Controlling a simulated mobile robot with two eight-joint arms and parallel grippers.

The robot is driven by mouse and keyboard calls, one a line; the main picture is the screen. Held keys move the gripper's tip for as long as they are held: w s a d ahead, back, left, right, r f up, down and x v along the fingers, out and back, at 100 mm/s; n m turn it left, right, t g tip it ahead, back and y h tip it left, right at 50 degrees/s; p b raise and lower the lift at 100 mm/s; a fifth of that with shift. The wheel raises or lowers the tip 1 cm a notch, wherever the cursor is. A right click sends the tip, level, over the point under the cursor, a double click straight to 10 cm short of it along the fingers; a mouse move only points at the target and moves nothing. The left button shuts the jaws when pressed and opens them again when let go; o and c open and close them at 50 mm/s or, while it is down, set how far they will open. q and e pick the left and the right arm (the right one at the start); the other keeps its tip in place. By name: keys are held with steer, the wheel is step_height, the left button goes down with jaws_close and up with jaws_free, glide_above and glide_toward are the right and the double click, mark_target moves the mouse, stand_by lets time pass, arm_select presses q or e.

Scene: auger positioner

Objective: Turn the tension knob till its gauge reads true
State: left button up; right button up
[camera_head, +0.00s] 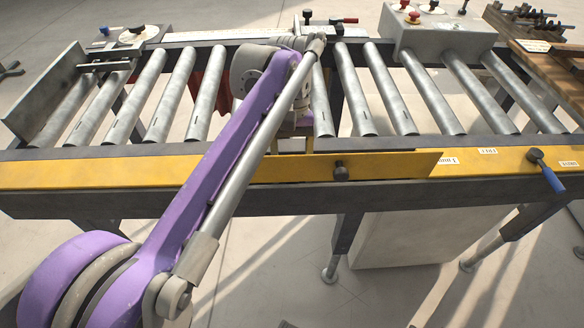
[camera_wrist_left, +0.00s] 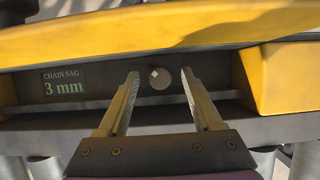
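In the left wrist view, a round grey knob (camera_wrist_left: 160,79) with a small pale mark sits on a dark rail. Left of it a gauge display (camera_wrist_left: 63,85) reads "CHAIN SAG 3 mm". My left gripper (camera_wrist_left: 160,73) is open, its two fingers on either side of the knob with a gap at each side. I cannot tell whether the tips reach past its face. The knob and gauge are not distinguishable there. My right gripper is not in view.
Metal rollers (camera_head: 390,90) span the conveyor. Its yellow front rail (camera_head: 240,168) carries a dark knob (camera_head: 340,172), small labels and a blue-handled lever (camera_head: 547,172). A grey control box (camera_head: 440,35) stands at the back. In the wrist view, yellow guards (camera_wrist_left: 285,75) flank the dark rail.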

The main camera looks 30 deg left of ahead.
arm_select(q)
steer(key=p+v, duration=0.2)
steer(key=v, duration=0.8)
steer(key=shift+r, duration=0.4)
steer(key=shift+w+a, duration=0.1)
steer(key=shift+w, duration=0.05)
